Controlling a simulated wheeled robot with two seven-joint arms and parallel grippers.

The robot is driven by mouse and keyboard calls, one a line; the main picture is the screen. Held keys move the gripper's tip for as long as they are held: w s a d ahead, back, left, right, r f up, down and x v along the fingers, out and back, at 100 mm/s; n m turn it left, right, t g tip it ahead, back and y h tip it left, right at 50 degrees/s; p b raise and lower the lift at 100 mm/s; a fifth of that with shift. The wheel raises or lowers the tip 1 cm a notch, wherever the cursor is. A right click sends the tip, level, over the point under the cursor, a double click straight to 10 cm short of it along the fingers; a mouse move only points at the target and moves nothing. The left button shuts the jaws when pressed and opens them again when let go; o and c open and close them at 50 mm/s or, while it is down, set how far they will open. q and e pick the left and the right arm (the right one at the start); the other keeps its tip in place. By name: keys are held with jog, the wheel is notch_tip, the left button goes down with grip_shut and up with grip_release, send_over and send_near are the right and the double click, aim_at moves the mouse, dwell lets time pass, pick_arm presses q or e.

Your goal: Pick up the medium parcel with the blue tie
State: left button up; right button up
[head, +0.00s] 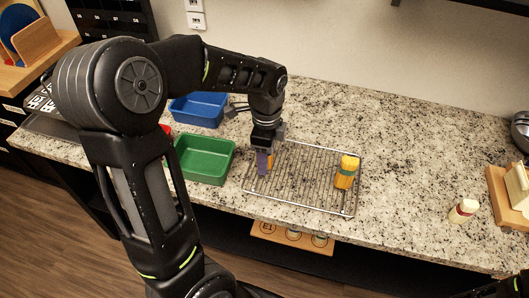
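A yellow-orange parcel with a green band (346,172) stands on the right part of a wire rack (312,203). My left gripper (265,158) points down over the left part of the rack. At its fingertips is a small blue-purple piece, with a bit of orange (270,160) beside it. This looks like a second, smaller-looking parcel, mostly hidden by the gripper. I cannot tell whether the fingers are closed on it, or whether it touches the rack. My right gripper is not in view; only a dark arm part shows at the bottom right corner.
A green bin (204,160) stands just left of the rack, with a blue bin (199,109) behind it. A small white bottle (463,211) and a wooden holder (506,202) are at the right. The speckled counter (410,150) is clear right of the rack.

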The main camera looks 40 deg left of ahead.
pick_arm(q)
jog(key=shift+c, duration=0.2)
dwell(0.4)
grip_shut()
dwell(0.4)
